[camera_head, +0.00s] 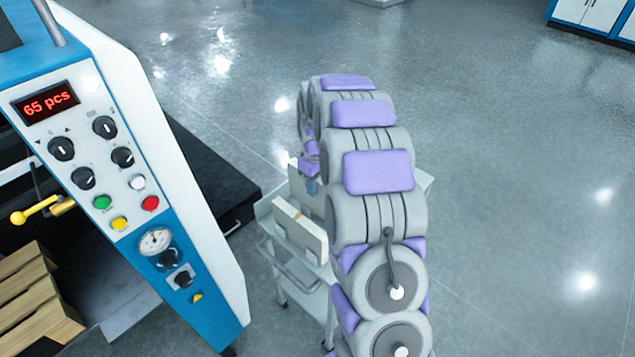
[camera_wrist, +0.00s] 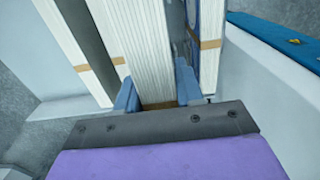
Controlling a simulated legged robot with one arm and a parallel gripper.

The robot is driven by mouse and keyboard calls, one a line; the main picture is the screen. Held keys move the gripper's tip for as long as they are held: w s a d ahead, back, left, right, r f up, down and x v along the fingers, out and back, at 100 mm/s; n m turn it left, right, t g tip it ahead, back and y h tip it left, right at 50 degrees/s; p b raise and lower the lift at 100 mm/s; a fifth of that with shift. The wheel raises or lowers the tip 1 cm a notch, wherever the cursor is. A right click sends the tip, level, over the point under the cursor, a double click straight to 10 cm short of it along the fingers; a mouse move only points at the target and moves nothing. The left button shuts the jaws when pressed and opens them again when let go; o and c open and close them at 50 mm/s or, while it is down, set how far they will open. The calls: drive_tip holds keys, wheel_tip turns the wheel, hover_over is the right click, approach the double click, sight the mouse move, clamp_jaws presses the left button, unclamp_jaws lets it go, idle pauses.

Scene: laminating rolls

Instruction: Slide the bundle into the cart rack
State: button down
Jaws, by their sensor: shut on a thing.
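My gripper shows in the wrist view (camera_wrist: 155,90), its two blue fingers shut on a white paper bundle (camera_wrist: 142,45) with a brown band near its lower end. The held bundle stands between other banded stacks, one on its left (camera_wrist: 72,38) and one on its right (camera_wrist: 210,25). In the head view, the light grey cart (camera_head: 305,276) stands beyond the machine, partly behind my arm. A banded bundle (camera_head: 300,232) stands on edge on it. My gripper is mostly hidden there by my arm. I cannot tell whether the held bundle touches the rack's base.
A blue and white machine (camera_head: 185,240) with a control panel and a "65 pcs" display (camera_head: 50,103) stands close on the left. Wooden slats (camera_head: 35,305) lie at lower left. Open floor (camera_head: 520,200) lies to the right. Cabinets (camera_head: 598,15) stand far back right.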

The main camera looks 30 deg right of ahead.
sight(315, 208)
drive_tip(key=shift+f+b, duration=0.9)
drive_tip(key=shift+f, duration=1.3)
drive_tip(key=shift+a+f+b, duration=0.25)
drive_tip(key=shift+f, duration=0.2)
drive_tip(key=shift+a+f+b, duration=0.2)
drive_tip(key=shift+f, duration=0.25)
drive_tip(key=shift+d+f+b, duration=0.25)
drive_tip(key=shift+f+b, duration=0.2)
drive_tip(key=shift+f, duration=0.75)
drive_tip(key=shift+a+f, duration=0.15)
drive_tip(key=shift+f, duration=1)
drive_tip(key=c, duration=0.6)
unclamp_jaws()
drive_tip(key=shift+c, duration=0.2)
